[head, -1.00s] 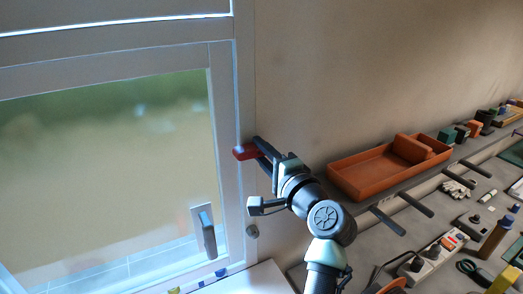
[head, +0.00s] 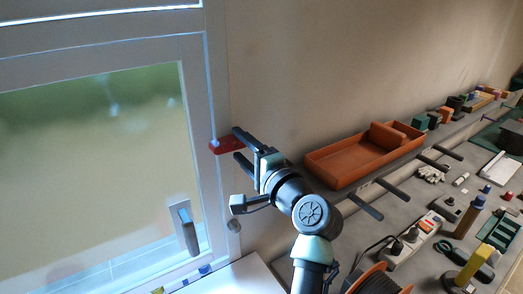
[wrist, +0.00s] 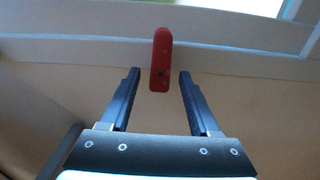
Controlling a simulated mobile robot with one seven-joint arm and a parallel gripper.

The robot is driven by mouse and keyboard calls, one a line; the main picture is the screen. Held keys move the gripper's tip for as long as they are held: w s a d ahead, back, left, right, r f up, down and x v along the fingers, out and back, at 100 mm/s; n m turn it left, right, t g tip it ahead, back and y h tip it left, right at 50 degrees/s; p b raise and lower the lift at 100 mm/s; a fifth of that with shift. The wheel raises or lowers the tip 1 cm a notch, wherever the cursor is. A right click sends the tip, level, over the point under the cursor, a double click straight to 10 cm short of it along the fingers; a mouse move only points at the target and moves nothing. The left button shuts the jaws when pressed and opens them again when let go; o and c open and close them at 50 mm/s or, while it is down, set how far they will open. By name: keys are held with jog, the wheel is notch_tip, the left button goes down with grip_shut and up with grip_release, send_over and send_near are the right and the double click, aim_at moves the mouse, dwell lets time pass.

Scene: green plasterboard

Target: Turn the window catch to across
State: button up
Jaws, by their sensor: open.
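A red catch (head: 227,146) sticks out from the right side of the window frame in the head view. In the wrist view the red catch (wrist: 160,60) appears as an upright bar. My gripper (head: 237,144) is open beside it, one finger above and one below in the head view. In the wrist view the near end of the catch lies between the tips of my gripper (wrist: 160,73), with a gap on each side. A grey handle (head: 187,230) on a pale plate hangs down lower on the window. My fingers do not appear to touch the catch.
An orange tray (head: 345,172) stands on the shelf at right of my arm. Dark bars (head: 366,206) jut from the shelf edge. A bench below holds several tools and bottles. A white surface (head: 235,278) lies below my gripper. The wall right of the frame is bare.

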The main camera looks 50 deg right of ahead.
jog(key=b+v, duration=0.3)
jog(key=v, duration=0.8)
jog(key=shift+s+b, duration=0.25)
jog(key=shift+b, duration=0.1)
jog(key=w+a+r+n+t, duration=0.2)
jog(key=w+a+r+n, duration=0.1)
jog(key=a+r+n, duration=0.3)
jog(key=w+a+r+n+t, duration=0.2)
jog(key=w+a+r+n, duration=0.15)
jog(key=a+r, duration=0.45)
jog(key=s+a+r+n+t+y, duration=0.2)
jog(key=s+a+r+n+t, duration=0.1)
jog(key=a, duration=0.6)
jog(key=s+a+r+n+t+y+b, duration=0.1)
jog(key=s+a+r+n+t+y, duration=0.1)
jog(key=s+a+r+n, duration=0.3)
jog(key=a+r+n+t, duration=0.1)
jog(key=a+r+n, duration=0.2)
jog(key=a+r, duration=0.2)
jog(key=shift+s, duration=0.2)
